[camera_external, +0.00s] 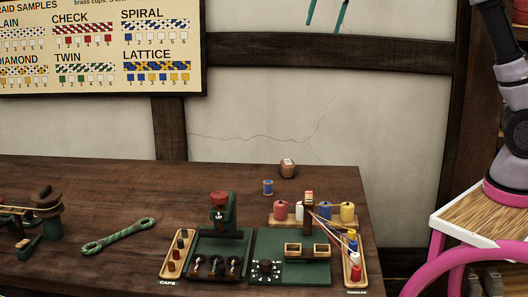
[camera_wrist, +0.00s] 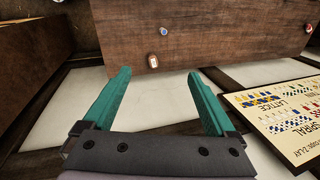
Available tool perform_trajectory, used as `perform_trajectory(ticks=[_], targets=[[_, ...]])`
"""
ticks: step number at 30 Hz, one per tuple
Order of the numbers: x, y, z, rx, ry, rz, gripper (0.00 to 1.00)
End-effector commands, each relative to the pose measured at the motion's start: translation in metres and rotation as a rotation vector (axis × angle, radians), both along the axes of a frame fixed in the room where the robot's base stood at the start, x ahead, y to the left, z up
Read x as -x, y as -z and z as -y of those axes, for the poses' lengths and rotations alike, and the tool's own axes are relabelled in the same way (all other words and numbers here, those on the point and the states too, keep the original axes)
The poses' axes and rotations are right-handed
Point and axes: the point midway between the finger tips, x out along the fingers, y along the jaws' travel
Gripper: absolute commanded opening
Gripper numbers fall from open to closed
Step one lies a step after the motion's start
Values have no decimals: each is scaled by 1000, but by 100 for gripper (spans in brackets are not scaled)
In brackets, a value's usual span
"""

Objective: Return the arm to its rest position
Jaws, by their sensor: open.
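My gripper (camera_external: 324,27) shows at the top edge of the external view as two teal fingertips pointing down in front of the wall, high above the table. The rest of the gripper is out of that frame. In the wrist view my gripper (camera_wrist: 159,74) is open, its two teal fingers spread wide with nothing between them. Part of my arm stands at the right of the external view. The links between it and the gripper are out of frame.
A sample chart (camera_external: 100,85) hangs on the wall. Air around the fingers looks clear.

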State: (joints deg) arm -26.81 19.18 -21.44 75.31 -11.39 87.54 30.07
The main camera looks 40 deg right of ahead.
Motion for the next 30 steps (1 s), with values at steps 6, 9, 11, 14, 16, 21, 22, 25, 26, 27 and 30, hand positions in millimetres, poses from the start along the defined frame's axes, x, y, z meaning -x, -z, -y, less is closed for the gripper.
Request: perform_trajectory(ticks=[6,9,11,14,16,21,22,25,26,27,30], targets=[[87,-27,60,-55,-112,107,92],[130,-30,77,-58,-169,166,92],[157,-28,84,-52,-204,200,92],[202,-21,94,-31,-261,264,92],[233,-12,98,-7,-299,308,92],[299,19,105,75,-384,401,92],[308,25,105,90,-397,413,92],[331,44,107,135,-427,445,92],[336,48,107,145,-433,452,92],[341,53,108,157,-442,459,92],[349,60,108,176,-453,469,92]])
